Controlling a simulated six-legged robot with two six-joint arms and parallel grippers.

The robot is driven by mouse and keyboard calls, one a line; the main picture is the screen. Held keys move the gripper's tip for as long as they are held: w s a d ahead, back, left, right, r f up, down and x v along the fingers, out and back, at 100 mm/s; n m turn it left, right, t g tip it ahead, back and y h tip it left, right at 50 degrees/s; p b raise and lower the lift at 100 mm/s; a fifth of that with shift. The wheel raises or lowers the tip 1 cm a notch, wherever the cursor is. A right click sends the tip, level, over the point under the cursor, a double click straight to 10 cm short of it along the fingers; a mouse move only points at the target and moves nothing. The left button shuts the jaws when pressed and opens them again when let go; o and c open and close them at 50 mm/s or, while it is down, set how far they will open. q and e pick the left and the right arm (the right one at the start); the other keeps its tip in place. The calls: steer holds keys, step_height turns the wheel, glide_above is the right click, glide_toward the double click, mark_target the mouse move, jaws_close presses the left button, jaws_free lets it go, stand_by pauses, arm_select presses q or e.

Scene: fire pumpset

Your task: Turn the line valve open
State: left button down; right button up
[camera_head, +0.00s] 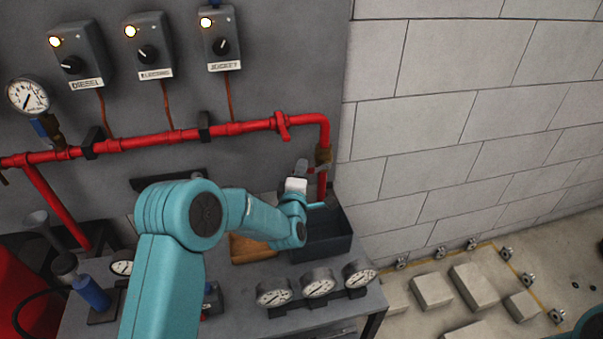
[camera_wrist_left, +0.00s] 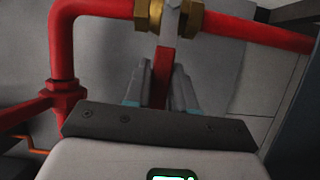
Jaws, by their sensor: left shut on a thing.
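The line valve has a brass body (camera_head: 323,154) on the red pipe's vertical run at the right end of the panel. In the left wrist view its brass fittings (camera_wrist_left: 192,17) sit on the pipe, with a grey stem between them. Its red lever (camera_wrist_left: 162,72) points from the stem toward my gripper. My left gripper (camera_wrist_left: 164,88) is shut on the lever, one finger on each side. In the head view the gripper (camera_head: 301,168) is just left of and below the brass body, and my wrist partly hides the lever. My right gripper is not in view.
A bench (camera_head: 250,300) below carries a dark tray (camera_head: 330,240), several gauges (camera_head: 318,283) and a blue-bodied part (camera_head: 92,292). Labelled control boxes (camera_head: 150,50) and a pressure gauge (camera_head: 28,96) are on the panel. Grey blocks (camera_head: 474,285) lie on the floor at right.

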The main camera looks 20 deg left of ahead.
arm_select(q)
steer(key=shift+r+m+g+b, duration=0.3)
steer(key=shift+r+m, duration=0.3)
steer(key=shift+m, duration=0.2)
steer(key=shift+w+d+r+m+g, duration=0.15)
steer(key=shift+r+m+g, duration=0.15)
steer(key=shift+r+m, duration=0.3)
steer(key=shift+d+r+m+p, duration=0.15)
steer(key=shift+r+m+p, duration=0.35)
steer(key=shift+m, duration=0.1)
steer(key=shift+w+d+r+m+g+p, duration=0.25)
steer(key=shift+r+m+g+p, duration=0.15)
steer(key=shift+m+g+p, duration=0.3)
steer(key=c, duration=1)
jaws_free()
